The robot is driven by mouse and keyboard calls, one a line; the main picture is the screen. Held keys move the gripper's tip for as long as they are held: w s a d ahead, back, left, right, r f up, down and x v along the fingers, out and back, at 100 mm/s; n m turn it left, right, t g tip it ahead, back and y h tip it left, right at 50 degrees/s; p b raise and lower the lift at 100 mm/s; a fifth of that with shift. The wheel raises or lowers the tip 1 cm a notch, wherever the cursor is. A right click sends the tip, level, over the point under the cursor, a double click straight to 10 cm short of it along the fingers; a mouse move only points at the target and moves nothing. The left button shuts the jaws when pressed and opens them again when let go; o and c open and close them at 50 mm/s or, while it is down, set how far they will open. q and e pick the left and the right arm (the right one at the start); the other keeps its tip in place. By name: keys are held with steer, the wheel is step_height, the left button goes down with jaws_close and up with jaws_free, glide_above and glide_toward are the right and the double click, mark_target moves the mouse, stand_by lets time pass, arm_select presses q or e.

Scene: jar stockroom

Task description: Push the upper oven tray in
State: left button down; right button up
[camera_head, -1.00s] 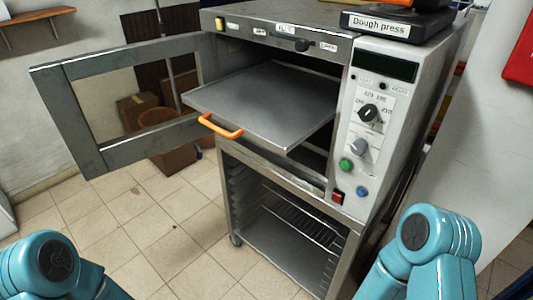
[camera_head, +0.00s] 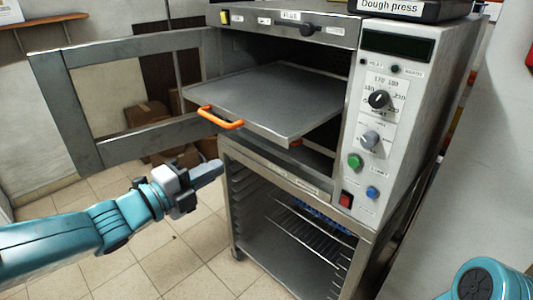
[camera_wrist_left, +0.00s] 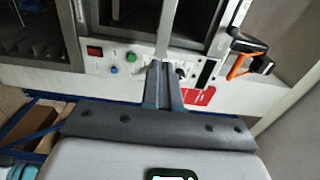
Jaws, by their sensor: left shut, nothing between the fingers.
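The upper oven tray (camera_head: 270,95) is a grey metal sheet. It sticks out of the oven's open front, with an orange handle (camera_head: 220,117) on its front edge. My left gripper (camera_head: 220,168) is shut and empty, in front of the oven, below and apart from the upper tray's handle in the picture. Its closed fingers also show in the left wrist view (camera_wrist_left: 161,65), with the control panel beyond. My right gripper is out of view; only part of that arm shows at the bottom right.
The oven door (camera_head: 85,105) stands swung open to the left. The control panel (camera_head: 385,120) is right of the opening. A rack stand (camera_head: 225,190) is under the oven, and a dough press (camera_head: 395,8) sits on top. Tiled floor (camera_head: 170,265) lies clear in front.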

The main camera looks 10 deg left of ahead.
arm_select(q)
steer(key=p+x, duration=0.3)
steer(key=x, duration=1.1)
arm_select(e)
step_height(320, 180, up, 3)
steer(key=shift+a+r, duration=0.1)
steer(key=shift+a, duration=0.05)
arm_select(q)
steer(key=shift+w+f, duration=0.1)
steer(key=shift+f, duration=0.05)
